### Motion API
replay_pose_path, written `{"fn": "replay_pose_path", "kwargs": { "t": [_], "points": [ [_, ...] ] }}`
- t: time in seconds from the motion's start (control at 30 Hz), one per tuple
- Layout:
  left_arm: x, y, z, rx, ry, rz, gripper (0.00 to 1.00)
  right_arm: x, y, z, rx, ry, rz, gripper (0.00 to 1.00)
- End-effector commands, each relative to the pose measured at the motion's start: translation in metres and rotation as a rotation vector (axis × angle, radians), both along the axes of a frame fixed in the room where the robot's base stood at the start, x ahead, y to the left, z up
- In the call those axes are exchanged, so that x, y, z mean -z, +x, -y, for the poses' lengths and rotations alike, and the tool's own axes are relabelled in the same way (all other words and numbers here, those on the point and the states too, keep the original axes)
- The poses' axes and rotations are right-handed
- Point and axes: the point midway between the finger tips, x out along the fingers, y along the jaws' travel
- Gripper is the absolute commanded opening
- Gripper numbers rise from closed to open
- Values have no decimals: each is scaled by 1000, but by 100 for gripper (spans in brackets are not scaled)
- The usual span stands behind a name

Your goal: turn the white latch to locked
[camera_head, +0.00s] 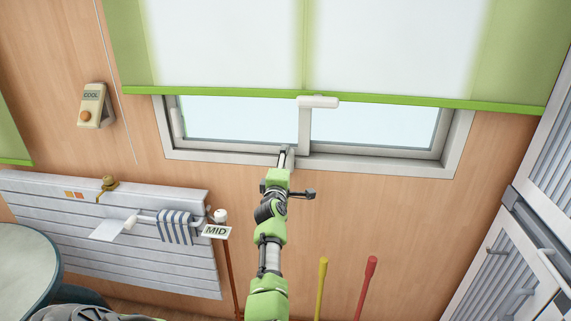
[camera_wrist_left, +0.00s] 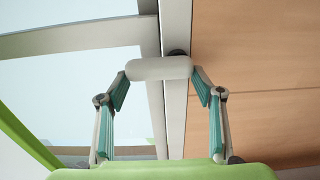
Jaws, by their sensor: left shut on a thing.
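The white latch (camera_wrist_left: 160,68) is a short rounded bar in the left wrist view. It lies across the window's lower frame strip, with glass on one side and wood wall on the other. My left gripper (camera_wrist_left: 162,73) is shut on it, one fingertip against each end of the bar. In the head view, my left gripper (camera_head: 287,158) reaches the lower window frame, just left of the central post. It hides most of the latch there. No locked mark can be read. My right gripper is not in view.
The window (camera_head: 232,121) has a white bar handle (camera_head: 318,102) on its central post, under a green-edged blind (camera_head: 390,98). Yellow (camera_head: 322,285) and red (camera_head: 367,285) poles stand below. A louvred cabinet (camera_head: 505,265) is at right.

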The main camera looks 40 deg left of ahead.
Motion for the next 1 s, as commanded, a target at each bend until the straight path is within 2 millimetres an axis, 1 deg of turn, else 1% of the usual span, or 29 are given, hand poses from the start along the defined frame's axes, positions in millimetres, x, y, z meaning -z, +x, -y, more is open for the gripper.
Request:
{"fn": "replay_pose_path", "kwargs": {
  "t": [0.03, 0.53, 0.57, 0.6, 1.0],
  "points": [
    [-6, 1, 0, 1, -7, 14, 14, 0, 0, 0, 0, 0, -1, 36],
    [-7, 2, 0, 1, -24, 28, 14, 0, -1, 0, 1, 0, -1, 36],
    [-7, 2, 0, 1, -24, 28, 68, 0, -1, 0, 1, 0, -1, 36],
    [-7, 2, 0, 1, -23, 27, 78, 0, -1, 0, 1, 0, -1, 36],
    [-2, -2, 1, 1, -21, 16, 78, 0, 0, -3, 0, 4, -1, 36]
  ]
}}
